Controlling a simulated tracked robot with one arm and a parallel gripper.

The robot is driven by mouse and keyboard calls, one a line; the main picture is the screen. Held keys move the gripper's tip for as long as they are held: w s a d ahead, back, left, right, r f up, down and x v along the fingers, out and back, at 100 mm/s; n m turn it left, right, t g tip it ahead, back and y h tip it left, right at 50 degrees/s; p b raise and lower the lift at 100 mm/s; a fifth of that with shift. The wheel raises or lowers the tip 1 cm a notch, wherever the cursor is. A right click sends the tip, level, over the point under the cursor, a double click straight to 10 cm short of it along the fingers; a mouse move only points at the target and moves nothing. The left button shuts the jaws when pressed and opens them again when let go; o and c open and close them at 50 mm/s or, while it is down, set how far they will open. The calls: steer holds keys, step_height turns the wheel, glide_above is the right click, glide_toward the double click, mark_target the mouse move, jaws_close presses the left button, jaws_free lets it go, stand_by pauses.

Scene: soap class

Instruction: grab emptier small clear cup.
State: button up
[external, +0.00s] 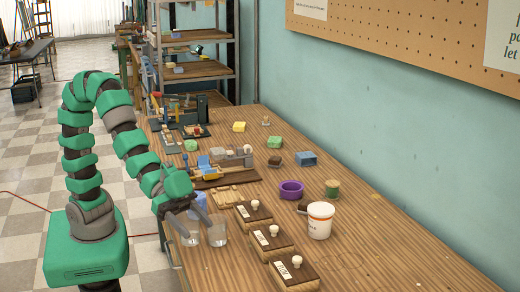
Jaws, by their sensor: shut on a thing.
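Two small clear cups stand side by side at the near left edge of the wooden table, a left clear cup (190,239) and a right clear cup (218,234). My gripper (191,226) reaches down from the left with its dark fingers at the left clear cup and is shut on it. The right clear cup is just beside the right finger. The fingers partly cover the left cup's rim. The contents of both cups are too small to tell.
A blue piece (199,203) lies behind my gripper. A wooden fixture (222,170) stands farther back. The right front tabletop is clear.

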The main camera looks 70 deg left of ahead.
steer(key=shift+s+a+b, duration=0.4)
steer(key=shift+a+b, duration=0.15)
steer(key=shift+b, duration=0.1)
steer(key=shift+s+a, duration=0.1)
steer(key=shift+a, duration=0.05)
